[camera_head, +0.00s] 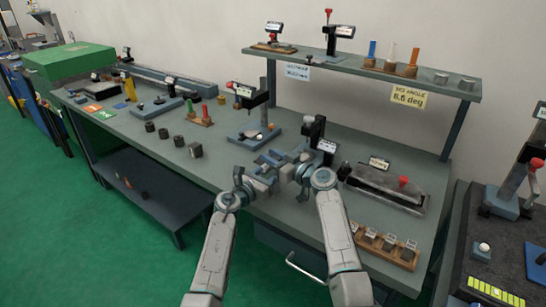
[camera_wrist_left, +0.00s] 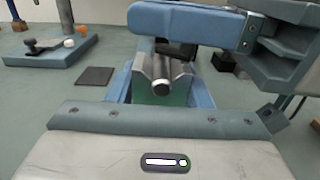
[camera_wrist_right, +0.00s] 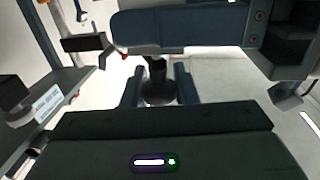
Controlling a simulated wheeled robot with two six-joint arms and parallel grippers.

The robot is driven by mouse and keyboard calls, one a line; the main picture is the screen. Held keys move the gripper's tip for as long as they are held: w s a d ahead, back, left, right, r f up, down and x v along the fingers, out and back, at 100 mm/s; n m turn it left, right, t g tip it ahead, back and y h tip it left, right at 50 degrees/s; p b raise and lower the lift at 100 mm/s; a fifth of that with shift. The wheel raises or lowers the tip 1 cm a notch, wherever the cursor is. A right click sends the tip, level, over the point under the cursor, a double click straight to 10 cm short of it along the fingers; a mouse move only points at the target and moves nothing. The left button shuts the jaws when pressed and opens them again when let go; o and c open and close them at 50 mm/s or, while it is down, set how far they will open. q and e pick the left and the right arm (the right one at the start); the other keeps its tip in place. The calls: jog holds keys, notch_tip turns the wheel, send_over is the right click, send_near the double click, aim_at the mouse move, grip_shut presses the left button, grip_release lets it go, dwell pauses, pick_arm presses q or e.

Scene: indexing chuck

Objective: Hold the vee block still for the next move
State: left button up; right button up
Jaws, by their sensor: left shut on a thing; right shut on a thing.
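My left gripper (camera_head: 266,174) and right gripper (camera_head: 298,164) are close together over the front middle of the bench.
A black gauge stand (camera_head: 316,128) stands just behind the grippers. A long grey fixture (camera_head: 385,187) and a wooden rack of small blocks (camera_head: 385,243) lie to the right. Dark cylinders (camera_head: 164,133) stand to the left. A raised shelf (camera_head: 350,68) runs behind.

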pick_arm(q)
jog(key=shift+f, duration=0.2)
pick_arm(e)
jog(key=n+g+y, duration=0.1)
jog(key=n+g, duration=0.1)
jog(key=n+g+y, duration=0.1)
jog(key=g+y, duration=0.1)
jog(key=shift+s+a+n+g, duration=0.1)
jog(key=shift+s+n+g, duration=0.1)
jog(key=shift+n+g, duration=0.2)
jog(key=shift+s+a+f+n+g+y, duration=0.1)
jog(key=shift+n+g+y, duration=0.3)
jog(key=shift+g, duration=0.25)
jog(key=shift+s+a+f+n+g+y, duration=0.1)
jog(key=shift+n+g+y, duration=0.2)
jog(key=shift+n+g, duration=0.3)
jog(key=shift+s+g, duration=0.1)
jog(key=shift+g, duration=0.15)
jog(key=o, duration=1)
jog(key=shift+r, duration=0.1)
jog(key=v, duration=1.2)
jog(key=shift+d, duration=0.1)
